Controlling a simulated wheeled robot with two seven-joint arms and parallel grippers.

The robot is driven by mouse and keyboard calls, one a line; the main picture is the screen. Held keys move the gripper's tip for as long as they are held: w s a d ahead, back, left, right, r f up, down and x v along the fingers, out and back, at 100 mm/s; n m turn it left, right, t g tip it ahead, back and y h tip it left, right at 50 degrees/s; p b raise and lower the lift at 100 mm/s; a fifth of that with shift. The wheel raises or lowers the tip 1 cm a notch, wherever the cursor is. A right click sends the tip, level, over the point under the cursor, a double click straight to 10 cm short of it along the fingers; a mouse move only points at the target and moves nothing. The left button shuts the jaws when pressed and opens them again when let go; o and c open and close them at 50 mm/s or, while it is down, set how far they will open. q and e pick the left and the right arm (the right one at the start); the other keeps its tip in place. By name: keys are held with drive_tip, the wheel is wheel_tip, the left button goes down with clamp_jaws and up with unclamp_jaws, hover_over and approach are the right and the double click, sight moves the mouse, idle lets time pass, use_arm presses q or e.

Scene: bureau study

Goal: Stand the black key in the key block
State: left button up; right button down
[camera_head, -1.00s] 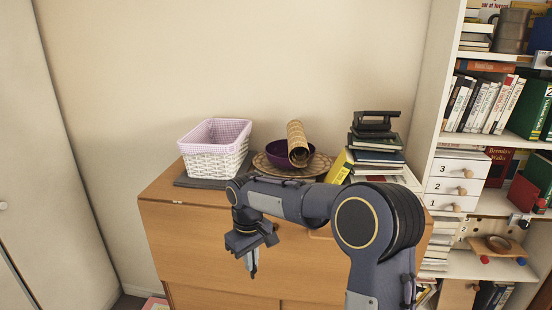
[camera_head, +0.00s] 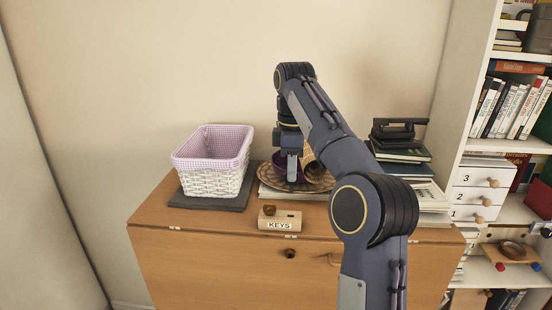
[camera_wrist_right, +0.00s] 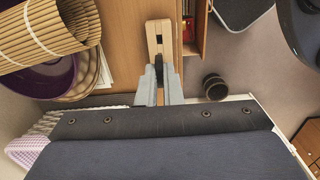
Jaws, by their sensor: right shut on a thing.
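The key block (camera_head: 280,219) is a small pale wooden block labelled KEYS, on the front part of the bureau top. A brown rounded piece (camera_head: 269,210) shows at its top left. My right gripper (camera_head: 292,182) points down behind the block, in front of the purple bowl. In the right wrist view its fingers (camera_wrist_right: 160,75) are shut on a small dark piece (camera_wrist_right: 160,69), seemingly the black key; its shape is mostly hidden. The block also shows beyond the fingertips in that view (camera_wrist_right: 158,32). I cannot tell the gap between key and block. My left gripper is out of view.
A white basket with pink lining (camera_head: 212,178) stands at left on a dark mat. The purple bowl (camera_wrist_right: 48,85) and a rolled brown mat (camera_wrist_right: 40,30) are close beside the gripper. Books and a black hole punch (camera_head: 398,130) are at right, then a bookshelf.

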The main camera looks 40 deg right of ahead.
sight(292, 185)
drive_tip(key=shift+w, duration=0.15)
drive_tip(key=shift+s+f, duration=0.3)
drive_tip(key=shift+f, duration=0.5)
drive_tip(key=f, duration=0.2)
drive_tip(key=shift+w+f, duration=0.2)
drive_tip(key=shift+f, duration=0.95)
drive_tip(key=shift+f+b, duration=0.7)
drive_tip(key=shift+f, duration=0.9)
idle(0.8)
drive_tip(key=c, duration=1.6)
unclamp_jaws()
drive_tip(key=shift+o, duration=0.4)
